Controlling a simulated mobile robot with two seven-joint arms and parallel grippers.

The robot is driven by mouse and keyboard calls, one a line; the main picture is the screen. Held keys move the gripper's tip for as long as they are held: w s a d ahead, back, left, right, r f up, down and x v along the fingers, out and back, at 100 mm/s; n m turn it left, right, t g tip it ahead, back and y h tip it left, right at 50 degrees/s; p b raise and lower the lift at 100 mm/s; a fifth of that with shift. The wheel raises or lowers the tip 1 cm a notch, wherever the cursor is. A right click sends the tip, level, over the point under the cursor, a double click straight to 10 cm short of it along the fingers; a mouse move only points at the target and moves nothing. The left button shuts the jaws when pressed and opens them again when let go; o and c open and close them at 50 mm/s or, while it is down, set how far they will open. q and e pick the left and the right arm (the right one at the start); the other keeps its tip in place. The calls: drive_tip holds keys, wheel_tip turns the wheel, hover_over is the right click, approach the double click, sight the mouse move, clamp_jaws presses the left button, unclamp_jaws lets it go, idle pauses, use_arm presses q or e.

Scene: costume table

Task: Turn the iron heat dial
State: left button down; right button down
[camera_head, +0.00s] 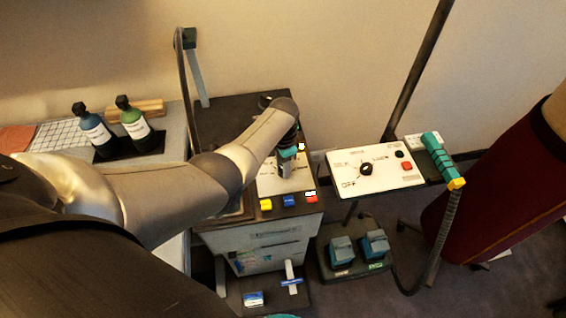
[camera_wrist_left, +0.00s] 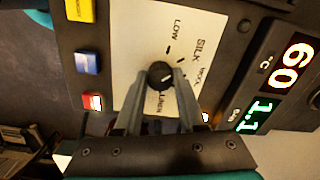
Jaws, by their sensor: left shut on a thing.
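The iron heat dial (camera_wrist_left: 159,73) is a small round black knob with a light pointer mark. It sits on a white panel (camera_wrist_left: 150,28) labelled LOW, SILK, WOOL and LINEN. My left gripper (camera_wrist_left: 162,80) is shut on the dial, with one finger on each side of it. In the head view my left gripper (camera_head: 287,165) reaches down onto the dark steam station (camera_head: 235,115), and the dial is hidden beneath it. My right gripper is not in view.
Yellow, blue (camera_wrist_left: 88,62) and red (camera_wrist_left: 92,101) buttons line the panel's edge. A red display (camera_wrist_left: 291,68) reads 60; a green one reads 1.1. A second white panel (camera_head: 345,183) with a black knob stands right. Two bottles (camera_head: 133,124) stand left.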

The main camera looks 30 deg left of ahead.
use_arm(q)
drive_tip(key=m, duration=0.3)
drive_tip(key=shift+m+p, duration=0.3)
drive_tip(key=m, duration=0.4)
drive_tip(key=shift+m, duration=0.3)
drive_tip(key=c, duration=0.5)
unclamp_jaws()
